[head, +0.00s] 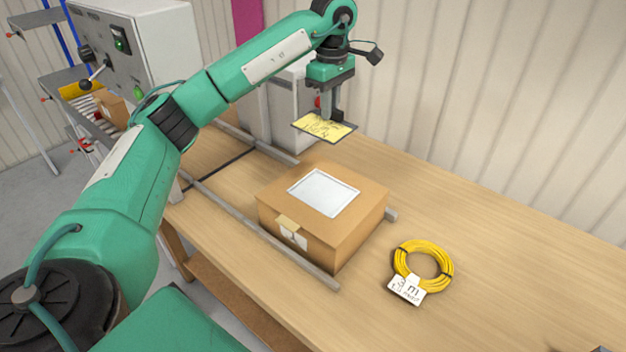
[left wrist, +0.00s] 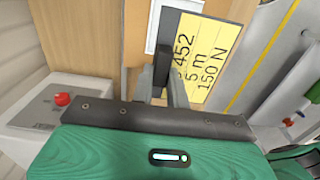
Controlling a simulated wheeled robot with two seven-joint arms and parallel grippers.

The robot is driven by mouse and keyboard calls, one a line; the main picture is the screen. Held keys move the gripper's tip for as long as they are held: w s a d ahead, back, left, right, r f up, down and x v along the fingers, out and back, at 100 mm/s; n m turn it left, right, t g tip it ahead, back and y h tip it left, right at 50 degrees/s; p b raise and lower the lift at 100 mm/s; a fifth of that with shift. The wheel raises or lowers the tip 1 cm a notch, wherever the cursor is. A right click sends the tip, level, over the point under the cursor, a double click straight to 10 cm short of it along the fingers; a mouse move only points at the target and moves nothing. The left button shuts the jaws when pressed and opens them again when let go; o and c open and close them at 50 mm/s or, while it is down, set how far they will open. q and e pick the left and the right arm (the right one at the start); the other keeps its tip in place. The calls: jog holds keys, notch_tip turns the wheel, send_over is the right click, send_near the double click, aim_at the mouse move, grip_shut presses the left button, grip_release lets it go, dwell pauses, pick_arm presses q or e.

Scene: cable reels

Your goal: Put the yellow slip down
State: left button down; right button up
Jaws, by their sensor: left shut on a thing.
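The yellow slip (head: 324,127) has dark writing and a dark edge. My left gripper (head: 328,114) is shut on it and holds it in the air, roughly flat, above and behind the cardboard box. In the left wrist view the slip (left wrist: 219,54) shows "5 m" and "150 N" beside the fingers (left wrist: 166,75), which cover part of its writing. The closed cardboard box (head: 345,238) stands on the table with a white-framed pale panel (head: 323,193) on its top. My right gripper is not in view.
A yellow cable coil (head: 423,267) with a white tag (head: 407,289) lies right of the box on the wooden table (head: 500,270). Metal rails (head: 255,230) run by the box. A grey control cabinet (head: 150,45) stands at the back left. The table's right side is mostly clear.

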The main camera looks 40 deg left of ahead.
pick_arm(q)
jog(key=shift+w+a, duration=0.1)
jog(key=shift+w, duration=0.05)
jog(key=shift+f, duration=0.45)
jog(key=p, duration=0.3)
send_over(327, 184)
notch_tip(327, 184, down, 15)
notch_tip(327, 184, down, 4)
jog(key=shift+r+p, duration=0.2)
jog(key=shift+p, duration=0.25)
jog(key=shift+f, duration=0.3)
jog(key=c, duration=1.4)
grip_release()
jog(key=shift+r, duration=0.15)
